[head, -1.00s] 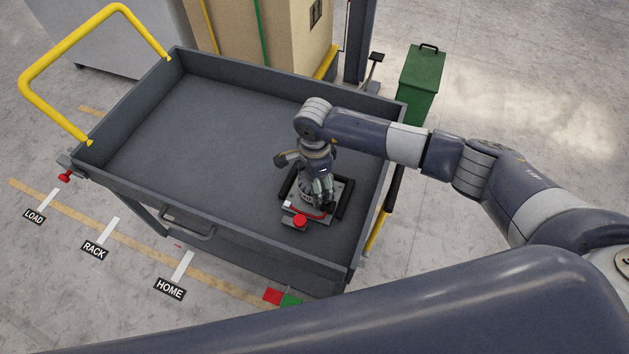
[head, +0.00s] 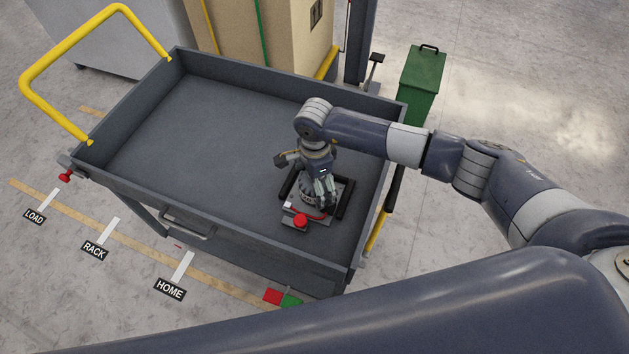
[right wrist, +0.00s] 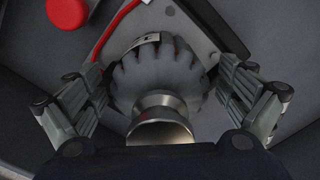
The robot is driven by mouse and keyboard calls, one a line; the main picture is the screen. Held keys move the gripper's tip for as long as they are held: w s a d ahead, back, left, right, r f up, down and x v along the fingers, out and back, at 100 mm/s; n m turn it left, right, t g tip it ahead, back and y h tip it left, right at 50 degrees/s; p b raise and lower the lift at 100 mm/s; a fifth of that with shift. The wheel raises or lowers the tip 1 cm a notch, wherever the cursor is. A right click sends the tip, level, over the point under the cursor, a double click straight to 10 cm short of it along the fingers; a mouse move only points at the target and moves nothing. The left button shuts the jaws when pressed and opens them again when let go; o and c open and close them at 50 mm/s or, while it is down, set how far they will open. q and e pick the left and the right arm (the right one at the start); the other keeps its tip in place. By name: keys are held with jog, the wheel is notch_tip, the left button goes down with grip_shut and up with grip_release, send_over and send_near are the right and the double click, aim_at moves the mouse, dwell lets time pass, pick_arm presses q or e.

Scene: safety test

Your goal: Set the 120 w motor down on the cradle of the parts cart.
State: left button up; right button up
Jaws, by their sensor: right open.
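The motor (right wrist: 155,78), a grey ribbed round body with a shiny flared metal end, sits on the cradle of the parts cart. In the head view the motor (head: 308,198) is partly hidden under my right gripper (head: 317,186). The cradle (head: 344,197) is a grey plate with black side rails; it also shows in the right wrist view (right wrist: 172,18). My right gripper (right wrist: 160,78) is open, with its fingers on either side of the motor and visible gaps between. My left gripper is out of view.
The cart tray (head: 190,120) has raised walls and is bare left of the cradle. A red knob (head: 299,221) stands at the cradle's near edge. A yellow handle (head: 62,38) rises at the cart's left end. A green bin (head: 421,85) stands behind right.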

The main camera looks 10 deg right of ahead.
jog(key=shift+s+f, duration=0.1)
jog(key=shift+f, duration=0.05)
notch_tip(320, 180, up, 12)
jog(key=shift+r, duration=0.15)
notch_tip(320, 180, up, 7)
jog(key=p, duration=0.3)
dwell(0.5)
dwell(0.8)
